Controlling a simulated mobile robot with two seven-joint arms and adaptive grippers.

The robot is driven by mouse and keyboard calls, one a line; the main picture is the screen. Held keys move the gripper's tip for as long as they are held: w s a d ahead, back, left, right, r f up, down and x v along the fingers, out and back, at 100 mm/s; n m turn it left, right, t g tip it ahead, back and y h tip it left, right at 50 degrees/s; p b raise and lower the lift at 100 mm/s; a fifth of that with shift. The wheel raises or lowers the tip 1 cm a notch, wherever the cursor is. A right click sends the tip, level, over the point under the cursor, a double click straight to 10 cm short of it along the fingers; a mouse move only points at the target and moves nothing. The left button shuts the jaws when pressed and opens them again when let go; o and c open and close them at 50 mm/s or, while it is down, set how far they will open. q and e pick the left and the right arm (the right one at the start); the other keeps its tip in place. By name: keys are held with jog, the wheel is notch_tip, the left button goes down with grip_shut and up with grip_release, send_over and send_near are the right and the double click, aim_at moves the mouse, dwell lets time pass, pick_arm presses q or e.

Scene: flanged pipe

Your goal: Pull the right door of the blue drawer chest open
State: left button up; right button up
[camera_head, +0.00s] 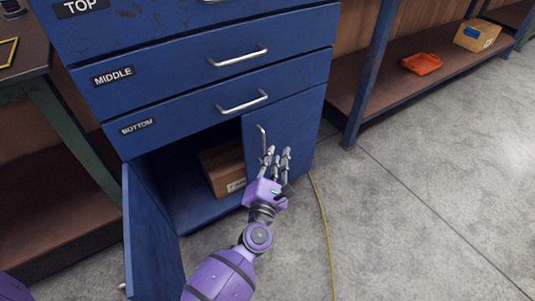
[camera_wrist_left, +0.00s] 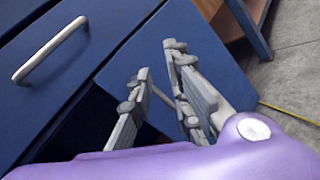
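The blue drawer chest (camera_head: 215,78) stands in front of me in the head view. Its right door (camera_head: 298,118) looks closed, with a slim upright metal handle (camera_head: 262,138) near its left edge. Its left door (camera_head: 150,235) is swung open. My left gripper (camera_head: 275,155) is at the right door, beside the lower part of the handle. In the left wrist view, its fingers (camera_wrist_left: 160,60) are spread in front of the door panel (camera_wrist_left: 205,50). A thin light bar between them may be the handle; contact cannot be told. My right gripper is not in view.
A cardboard box (camera_head: 224,168) sits inside the open left compartment. Drawer handles (camera_head: 243,101) stick out above the doors. A yellow cable (camera_head: 325,225) lies on the floor to the right. A shelf (camera_head: 400,85) holds an orange tray (camera_head: 422,64) and a box.

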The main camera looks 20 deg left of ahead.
aim_at(264, 141)
pick_arm(q)
jog(key=w+a+f+n+y, duration=0.1)
jog(key=w+a+n, duration=0.1)
jog(key=w+a+n+y+b, duration=0.1)
jog(key=w+a+n, duration=0.1)
jog(key=w+n, duration=0.1)
jog(key=w+a+f+n+g+y, duration=0.1)
jog(key=w+a+n, duration=0.1)
jog(key=w+n, duration=0.1)
jog(key=shift+w+a+f+b, duration=0.15)
jog(key=shift+a+f+b, duration=0.05)
jog(key=shift+f+b, duration=0.15)
grip_shut()
